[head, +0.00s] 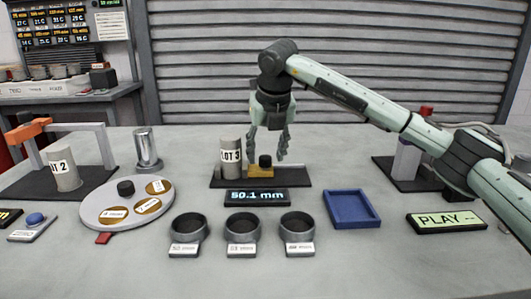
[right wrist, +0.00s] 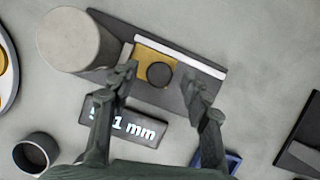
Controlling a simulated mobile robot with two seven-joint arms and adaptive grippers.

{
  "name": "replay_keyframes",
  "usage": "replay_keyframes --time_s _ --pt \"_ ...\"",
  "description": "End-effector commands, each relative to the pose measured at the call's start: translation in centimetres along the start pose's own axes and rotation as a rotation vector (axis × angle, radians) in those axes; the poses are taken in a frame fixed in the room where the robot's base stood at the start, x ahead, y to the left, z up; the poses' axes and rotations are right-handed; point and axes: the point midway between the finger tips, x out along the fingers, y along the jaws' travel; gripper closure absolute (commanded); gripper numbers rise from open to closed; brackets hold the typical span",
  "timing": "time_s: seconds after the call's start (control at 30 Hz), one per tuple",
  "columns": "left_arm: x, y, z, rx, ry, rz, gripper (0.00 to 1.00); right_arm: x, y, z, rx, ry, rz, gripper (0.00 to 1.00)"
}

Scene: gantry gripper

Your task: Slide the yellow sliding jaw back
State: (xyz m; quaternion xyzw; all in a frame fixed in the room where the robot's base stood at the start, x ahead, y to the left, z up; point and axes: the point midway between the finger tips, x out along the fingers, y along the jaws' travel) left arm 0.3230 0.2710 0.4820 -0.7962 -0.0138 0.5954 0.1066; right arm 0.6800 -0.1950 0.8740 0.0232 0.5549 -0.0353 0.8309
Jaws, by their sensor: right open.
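The yellow sliding jaw (head: 259,173) is a low block with a black knob (head: 265,161) on top. It sits on a dark gauge base (head: 297,180) at the middle of the table, just right of a grey cylinder marked "LOT 3" (head: 229,158). My right gripper (head: 267,151) is open above the jaw, pointing down. In the right wrist view the open fingers (right wrist: 160,80) lie either side of the knob (right wrist: 159,74), with the yellow jaw (right wrist: 148,56) showing between them. I cannot tell whether a finger touches it. My left gripper is out of view.
A display (head: 257,197) reading "50.1 mm" stands in front of the gauge. Three dark cups (head: 243,226) stand nearer, with a blue tray (head: 352,208) to the right. A round plate (head: 127,203) with labelled discs is at left. A "PLAY" sign (head: 445,221) stands at right.

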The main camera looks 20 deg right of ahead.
Motion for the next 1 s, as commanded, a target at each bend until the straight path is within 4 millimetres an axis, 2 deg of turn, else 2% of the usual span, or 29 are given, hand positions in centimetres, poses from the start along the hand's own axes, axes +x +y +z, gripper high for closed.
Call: replay_keyframes --time_s 0.33,0.7,1.0 --pt "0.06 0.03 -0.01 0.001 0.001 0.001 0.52 0.59 0.05 -0.03 -0.001 0.001 0.001 0.52" --pt "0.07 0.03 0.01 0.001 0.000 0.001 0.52 0.56 0.05 -0.03 -0.001 0.000 0.001 0.98" --pt "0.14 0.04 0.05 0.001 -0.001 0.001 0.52 0.57 -0.09 -0.05 0.000 0.000 0.001 1.00"
